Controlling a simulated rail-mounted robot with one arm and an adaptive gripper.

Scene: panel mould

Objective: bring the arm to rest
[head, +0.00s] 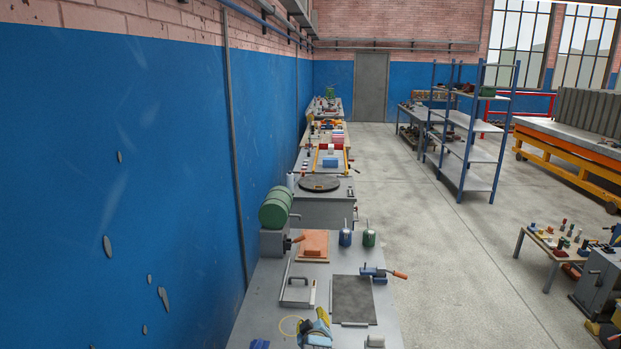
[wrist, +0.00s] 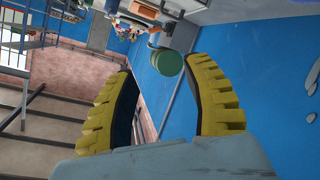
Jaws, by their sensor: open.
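My gripper (wrist: 157,66) shows in the wrist view, with two yellow ribbed fingers spread wide apart. Nothing is between the fingers, and they touch nothing that I can see. The wrist view is turned nearly upside down, with the floor side at the top and roof beams at the lower left. Beyond the fingers are a green drum (wrist: 170,63) and the blue wall (wrist: 270,70).
A grey workbench (head: 262,300) runs along the blue wall. It carries the green drum (head: 275,208), an orange block (head: 313,245), a dark plate (head: 353,298) and two small canisters (head: 369,238). Blue shelving (head: 468,150) stands farther back.

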